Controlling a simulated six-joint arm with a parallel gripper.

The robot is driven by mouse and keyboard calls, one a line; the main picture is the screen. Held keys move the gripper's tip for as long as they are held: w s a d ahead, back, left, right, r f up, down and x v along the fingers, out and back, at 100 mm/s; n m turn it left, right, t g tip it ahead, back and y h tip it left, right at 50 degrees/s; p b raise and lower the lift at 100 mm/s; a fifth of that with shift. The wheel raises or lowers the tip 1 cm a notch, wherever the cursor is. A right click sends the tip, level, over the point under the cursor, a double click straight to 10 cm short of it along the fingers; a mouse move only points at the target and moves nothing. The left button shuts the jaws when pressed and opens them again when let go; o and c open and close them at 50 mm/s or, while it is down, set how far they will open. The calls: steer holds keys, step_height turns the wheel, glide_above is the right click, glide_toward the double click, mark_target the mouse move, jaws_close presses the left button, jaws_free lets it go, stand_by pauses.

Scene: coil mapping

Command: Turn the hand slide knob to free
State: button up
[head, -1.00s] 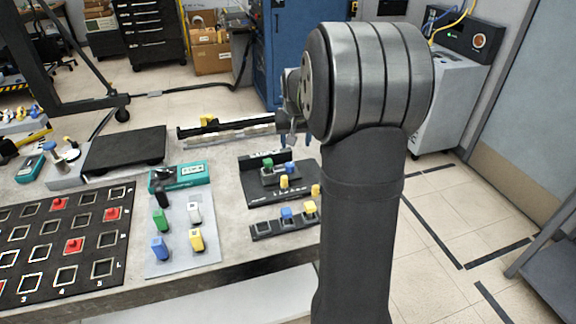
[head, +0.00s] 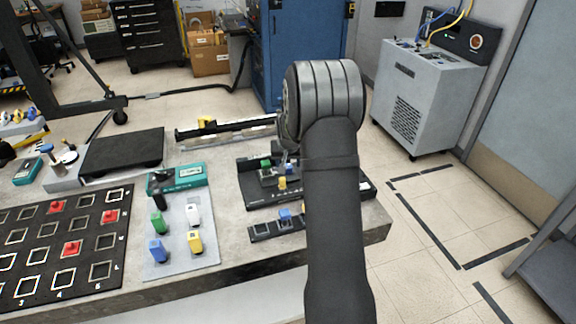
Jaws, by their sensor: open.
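A long rail slide (head: 240,130) lies along the back of the table, with a yellow knob-like part (head: 206,122) near its left end. I take this for the hand slide; its setting is too small to read. My gripper (head: 286,152) is mostly hidden behind my wrist. It is open, above the black block fixture at the table's right part, to the right of and nearer than the yellow part. It appears apart from the slide, with nothing visible in it.
A black fixture (head: 253,202) with green and yellow blocks is below my gripper. A grey plate (head: 182,255) holds several coloured blocks beside a teal meter (head: 190,177). A black grid board (head: 35,275) with red pieces is at left. A dark flat platform (head: 122,152) stands left of the slide.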

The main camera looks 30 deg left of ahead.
steer(key=shift+x, duration=1.2)
steer(key=c, duration=1)
